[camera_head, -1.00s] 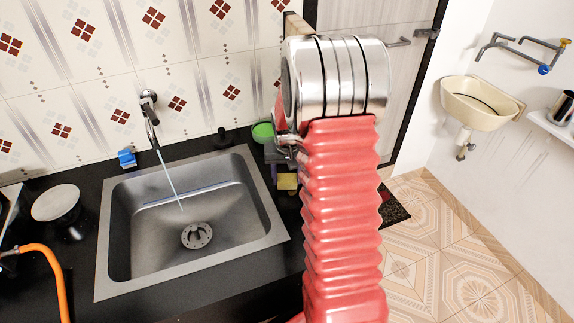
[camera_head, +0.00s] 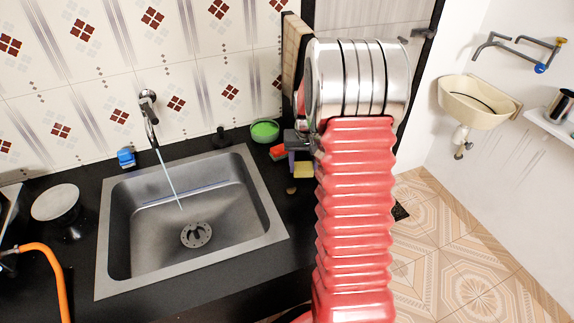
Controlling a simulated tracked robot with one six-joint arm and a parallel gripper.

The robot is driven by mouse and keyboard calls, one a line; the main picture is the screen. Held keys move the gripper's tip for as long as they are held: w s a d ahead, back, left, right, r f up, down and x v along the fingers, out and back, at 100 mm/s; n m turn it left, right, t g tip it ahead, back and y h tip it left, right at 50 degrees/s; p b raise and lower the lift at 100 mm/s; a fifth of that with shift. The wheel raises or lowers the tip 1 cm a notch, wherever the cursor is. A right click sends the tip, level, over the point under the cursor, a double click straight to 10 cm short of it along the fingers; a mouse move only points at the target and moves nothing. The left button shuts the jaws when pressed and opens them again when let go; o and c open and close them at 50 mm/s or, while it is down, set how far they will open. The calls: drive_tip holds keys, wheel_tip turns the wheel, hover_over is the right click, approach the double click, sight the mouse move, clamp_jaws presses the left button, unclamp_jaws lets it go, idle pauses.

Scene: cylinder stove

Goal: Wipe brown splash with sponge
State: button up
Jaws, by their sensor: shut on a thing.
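My gripper (camera_head: 302,158) is to the right of the sink, partly hidden by my arm. It is shut on a yellow sponge (camera_head: 303,170), held low near the black counter. A small brown spot (camera_head: 291,190), which looks like the brown splash, shows on the counter just below and left of the sponge. I cannot tell whether the sponge touches the counter. Anything behind my arm is hidden.
The steel sink (camera_head: 130,240) with running water is to the left. A wooden board (camera_head: 296,45) stands against the wall. A blue item (camera_head: 126,158) is behind the sink.

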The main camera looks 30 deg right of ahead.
drive_tip(key=shift+r, duration=2.75)
drive_tip(key=shift+w+a+r, duration=0.1)
drive_tip(key=shift+a+r, duration=0.05)
drive_tip(key=shift+a, duration=0.1)
drive_tip(key=s+a, duration=0.3)
drive_tip(key=a, duration=0.5)
drive_tip(key=shift+a+f, duration=0.2)
